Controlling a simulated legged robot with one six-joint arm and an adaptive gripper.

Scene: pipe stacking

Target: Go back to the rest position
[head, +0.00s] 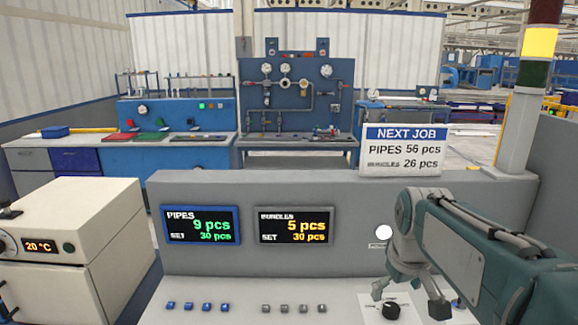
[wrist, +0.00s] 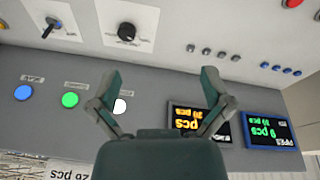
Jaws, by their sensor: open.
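My gripper (head: 410,296) hangs from my grey-green arm at the right of the head view, above the sloping console top near a black rotary knob (head: 390,310). In the wrist view my gripper (wrist: 160,76) has its two fingers spread wide, with nothing between them. The wrist picture is upside down. The grey panel behind the fingers carries a lit white button (wrist: 119,105), a green button (wrist: 69,99) and a blue button (wrist: 23,92). The white button also shows in the head view (head: 384,232), just left of my arm.
A pipes display (head: 200,225) reads 9 of 30 and a bundles display (head: 293,225) reads 5 of 30. A sign (head: 405,150) stands on the console's upper edge. A white oven-like box (head: 75,235) stands left. A post with a lit yellow lamp (head: 540,42) rises right.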

